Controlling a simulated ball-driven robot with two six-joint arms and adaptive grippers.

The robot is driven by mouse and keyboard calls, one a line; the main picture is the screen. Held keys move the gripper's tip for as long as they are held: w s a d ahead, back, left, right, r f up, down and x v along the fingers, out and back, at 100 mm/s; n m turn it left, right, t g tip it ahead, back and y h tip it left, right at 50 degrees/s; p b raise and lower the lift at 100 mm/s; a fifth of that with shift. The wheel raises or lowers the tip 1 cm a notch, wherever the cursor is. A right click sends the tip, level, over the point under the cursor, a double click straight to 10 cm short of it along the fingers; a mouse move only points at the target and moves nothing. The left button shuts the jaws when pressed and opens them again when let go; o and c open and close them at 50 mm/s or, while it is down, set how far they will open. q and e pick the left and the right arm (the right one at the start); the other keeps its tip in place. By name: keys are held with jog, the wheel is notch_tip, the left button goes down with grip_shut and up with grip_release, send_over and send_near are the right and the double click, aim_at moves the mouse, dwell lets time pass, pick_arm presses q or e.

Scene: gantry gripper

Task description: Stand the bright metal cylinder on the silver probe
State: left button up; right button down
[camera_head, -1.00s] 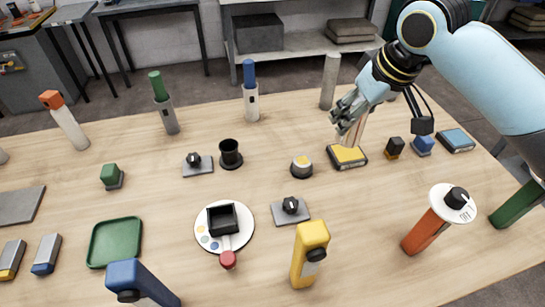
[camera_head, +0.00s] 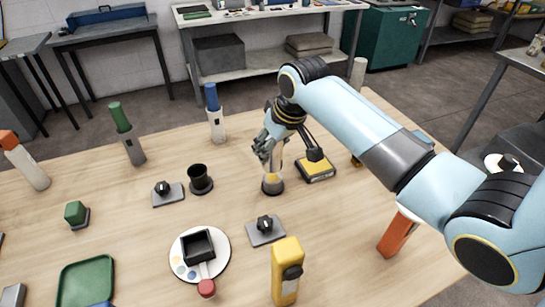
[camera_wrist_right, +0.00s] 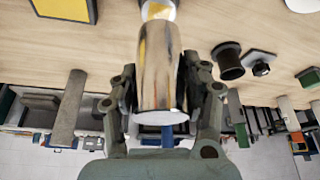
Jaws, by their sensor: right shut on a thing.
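My right gripper (camera_head: 268,148) is shut on the bright metal cylinder (camera_head: 273,167), which is upright. In the right wrist view the shiny cylinder (camera_wrist_right: 160,72) sits between both fingers of the gripper (camera_wrist_right: 165,100) and mirrors the wood and yellow. Directly under it stands a small round silver probe (camera_head: 272,187) with a dark base; its pale top (camera_wrist_right: 158,6) shows at the cylinder's far end in the wrist view. The cylinder hides most of the probe's top, and I cannot tell if the two touch. My left gripper is not in view.
A yellow-topped pad (camera_head: 316,171) lies just right of the probe. A black cup (camera_head: 200,180) and a grey knob block (camera_head: 265,231) are near it. A yellow upright tool (camera_head: 286,270) stands in front. A white round plate (camera_head: 181,246) carries a black box.

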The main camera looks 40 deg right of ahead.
aim_at(273, 159)
jog(key=shift+f, duration=1.85)
jog(key=c, duration=0.6)
grip_release()
jog(key=shift+s+f, duration=0.1)
jog(key=v, duration=1.2)
jog(key=shift+a, duration=0.1)
